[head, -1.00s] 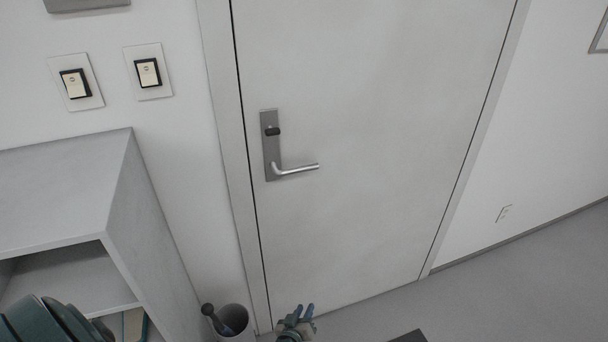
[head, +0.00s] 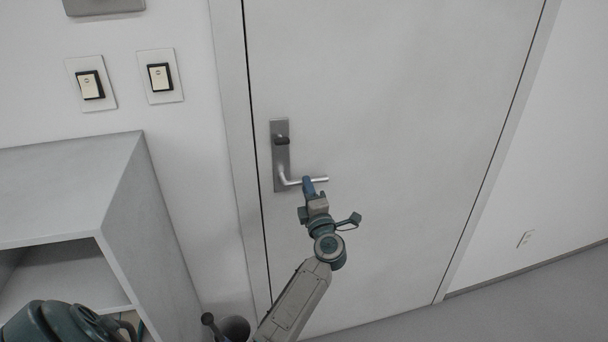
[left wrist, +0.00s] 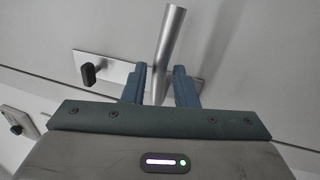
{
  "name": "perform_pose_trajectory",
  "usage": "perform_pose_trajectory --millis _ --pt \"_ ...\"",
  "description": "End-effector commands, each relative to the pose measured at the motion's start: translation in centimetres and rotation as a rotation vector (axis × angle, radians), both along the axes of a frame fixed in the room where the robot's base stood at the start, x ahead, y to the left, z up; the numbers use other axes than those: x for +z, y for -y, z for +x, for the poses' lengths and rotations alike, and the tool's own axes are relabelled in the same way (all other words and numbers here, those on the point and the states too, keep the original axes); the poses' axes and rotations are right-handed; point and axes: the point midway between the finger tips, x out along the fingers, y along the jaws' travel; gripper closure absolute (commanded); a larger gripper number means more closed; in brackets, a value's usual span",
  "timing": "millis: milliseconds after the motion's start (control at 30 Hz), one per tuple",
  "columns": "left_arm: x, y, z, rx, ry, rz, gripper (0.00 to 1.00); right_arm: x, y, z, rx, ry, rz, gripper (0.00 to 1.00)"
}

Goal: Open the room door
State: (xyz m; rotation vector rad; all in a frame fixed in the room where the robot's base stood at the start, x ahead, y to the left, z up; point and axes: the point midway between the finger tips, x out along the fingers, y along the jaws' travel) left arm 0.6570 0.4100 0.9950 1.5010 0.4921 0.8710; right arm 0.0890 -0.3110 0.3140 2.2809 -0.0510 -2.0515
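The room door (head: 400,120) is pale grey and appears shut in its frame. Its silver lever handle (head: 290,181) sticks out level to the right from a grey plate (head: 279,150) with a dark thumb-turn above. My left gripper (head: 308,184) is at the lever's free end, reaching up from below. In the left wrist view, the lever (left wrist: 171,40) runs between the two blue fingers of my left gripper (left wrist: 160,82). The fingers are apart, with small gaps beside the lever. My right gripper is not in view.
A grey shelf unit (head: 70,185) stands left of the door. Two light switches (head: 90,85) are on the wall above. The floor (head: 520,300) at right is clear.

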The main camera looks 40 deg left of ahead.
Motion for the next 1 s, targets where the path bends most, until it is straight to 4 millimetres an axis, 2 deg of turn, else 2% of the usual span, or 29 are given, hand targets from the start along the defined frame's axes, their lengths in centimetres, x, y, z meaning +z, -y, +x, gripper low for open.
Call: perform_pose_trajectory --millis 100,300,667,800,1000 --pt "0.8 -1.7 1.4 0.001 -0.001 0.003 0.74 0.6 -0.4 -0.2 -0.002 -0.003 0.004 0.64" --pt "1.1 -3.2 2.7 -0.001 0.000 0.002 0.74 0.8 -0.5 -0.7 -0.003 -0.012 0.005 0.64" --pt "1.0 -3.6 3.0 -0.001 -0.001 0.001 0.74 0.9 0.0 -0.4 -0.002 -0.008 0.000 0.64" --pt "1.0 -3.6 3.0 -0.001 -0.001 0.001 1.00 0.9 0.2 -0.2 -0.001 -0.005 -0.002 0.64" --pt "1.0 -3.6 3.0 -0.001 -0.002 0.002 1.00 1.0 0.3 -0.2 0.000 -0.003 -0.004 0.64"
